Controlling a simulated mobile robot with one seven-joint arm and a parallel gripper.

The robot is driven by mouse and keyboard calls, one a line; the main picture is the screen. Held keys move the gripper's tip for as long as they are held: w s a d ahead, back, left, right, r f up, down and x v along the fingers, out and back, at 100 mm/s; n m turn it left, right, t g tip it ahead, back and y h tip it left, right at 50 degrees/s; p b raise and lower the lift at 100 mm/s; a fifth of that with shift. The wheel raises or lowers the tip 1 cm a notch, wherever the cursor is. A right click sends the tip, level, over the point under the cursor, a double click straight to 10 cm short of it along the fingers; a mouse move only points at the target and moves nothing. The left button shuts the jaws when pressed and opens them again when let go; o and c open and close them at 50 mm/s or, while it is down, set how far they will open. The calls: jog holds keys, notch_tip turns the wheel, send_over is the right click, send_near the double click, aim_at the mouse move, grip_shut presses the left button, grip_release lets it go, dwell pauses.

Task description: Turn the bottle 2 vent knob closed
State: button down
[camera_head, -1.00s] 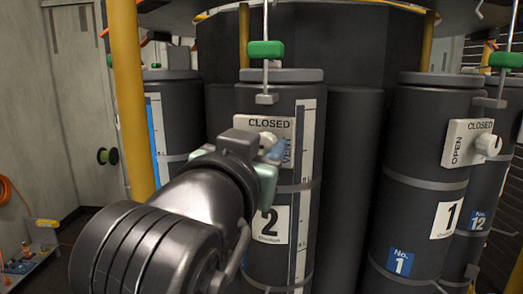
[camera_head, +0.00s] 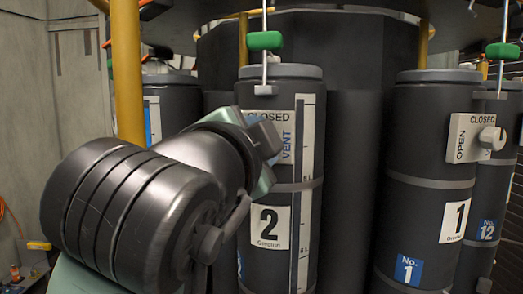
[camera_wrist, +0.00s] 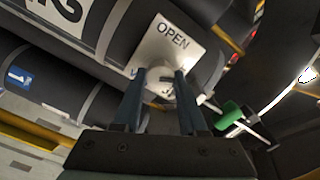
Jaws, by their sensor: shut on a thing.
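Bottle 2 (camera_head: 270,180) is a dark cylinder with a white "2" label, upright in the middle of the head view. Its white vent plate (camera_head: 281,115) shows "CLOSED" in part and "VENT"; "OPEN" shows on the plate in the wrist view (camera_wrist: 168,42). The white vent knob (camera_wrist: 157,74) sits between the two blue fingers of my gripper (camera_wrist: 160,83), which is shut on it. In the head view my gripper (camera_head: 264,150) covers the knob. I cannot tell the knob's exact angle.
Bottle 1 (camera_head: 415,210) stands to the right with its own white knob (camera_head: 492,138) and plate. A green handle (camera_head: 264,41) hangs above bottle 2. A yellow post (camera_head: 127,75) stands to the left, behind my arm.

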jog(key=m+b, duration=0.2)
jog(key=m, duration=0.3)
jog(key=shift+f+m, duration=0.1)
jog(key=shift+m, duration=0.2)
dwell(0.5)
jog(key=shift+c, duration=2.2)
grip_release()
jog(key=shift+d, duration=0.1)
jog(key=shift+s, duration=0.1)
jog(key=b+v, duration=0.4)
jog(key=v, duration=0.9)
